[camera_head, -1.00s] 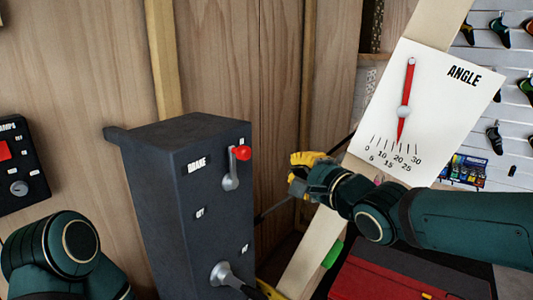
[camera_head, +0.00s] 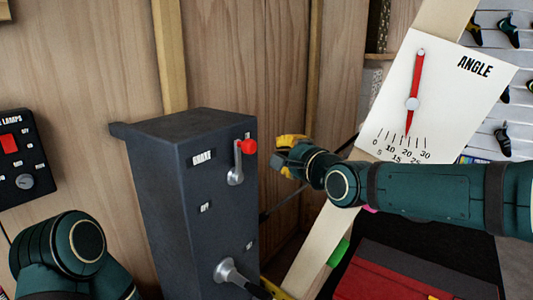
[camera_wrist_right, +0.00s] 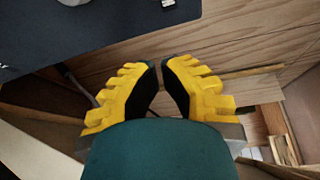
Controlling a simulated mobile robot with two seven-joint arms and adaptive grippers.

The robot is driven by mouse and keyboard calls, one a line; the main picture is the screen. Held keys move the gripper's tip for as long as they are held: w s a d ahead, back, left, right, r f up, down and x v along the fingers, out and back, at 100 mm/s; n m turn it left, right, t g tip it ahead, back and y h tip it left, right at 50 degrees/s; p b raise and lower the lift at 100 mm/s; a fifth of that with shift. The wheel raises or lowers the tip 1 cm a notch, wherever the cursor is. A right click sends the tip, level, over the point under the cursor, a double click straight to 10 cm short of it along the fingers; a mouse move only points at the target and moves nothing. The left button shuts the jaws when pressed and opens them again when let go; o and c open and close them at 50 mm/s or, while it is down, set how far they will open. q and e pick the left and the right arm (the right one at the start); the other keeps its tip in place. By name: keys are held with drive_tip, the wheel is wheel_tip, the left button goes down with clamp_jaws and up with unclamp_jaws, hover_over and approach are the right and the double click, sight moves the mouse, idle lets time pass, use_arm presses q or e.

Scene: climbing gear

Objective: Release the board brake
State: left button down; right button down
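The dark grey brake box (camera_head: 165,200) stands left of centre in the head view, with a label that seems to read BRAKE near its top. A grey lever with a red knob (camera_head: 249,146) points up on its front face. A second lever (camera_head: 228,272) with a dark handle sits lower on that face. My right gripper (camera_head: 280,155), with yellow fingers, is just right of the red knob and apart from it. In the right wrist view its fingertips (camera_wrist_right: 160,63) are together, with nothing seen between them. My left gripper is out of view; only part of that arm shows.
A slanted wooden board carries a white ANGLE dial (camera_head: 435,100) with a red needle near 20. A small dark lamp panel (camera_head: 20,150) is on the left wall. A red case (camera_head: 410,275) lies at the lower right. Wooden walls stand close behind the box.

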drive_tip(key=a, duration=0.2)
drive_tip(key=a+p, duration=0.1)
drive_tip(key=a, duration=0.1)
drive_tip(key=shift+s+r, duration=0.2)
drive_tip(key=shift+s, duration=0.15)
drive_tip(key=shift+s+a+r+n+b, duration=0.1)
drive_tip(key=shift+s+n+b, duration=0.25)
drive_tip(key=shift+b, duration=0.35)
